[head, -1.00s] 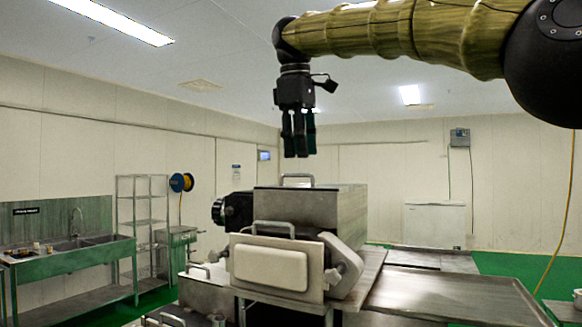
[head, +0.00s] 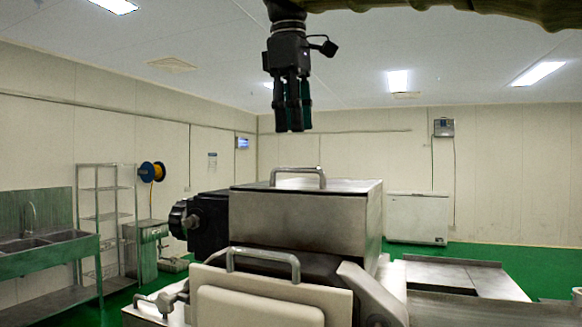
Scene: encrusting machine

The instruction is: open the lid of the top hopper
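The top hopper (head: 300,218) is a grey metal box on the upper part of the machine. Its flat lid (head: 350,187) lies closed on top. A metal bar handle (head: 298,171) stands up from the lid. My gripper (head: 293,130) hangs fingers down above the handle in the picture, with a visible gap between them. Its dark fingers appear close together and overlap in this view, so their opening is unclear. Nothing shows between or below the fingertips.
A pale front panel (head: 262,305) with its own bar handle (head: 263,258) stands in front of the hopper. A black motor-like part (head: 205,215) juts out left. A metal tray (head: 465,310) extends right. A sink bench (head: 50,260) and shelf rack (head: 105,220) stand at left.

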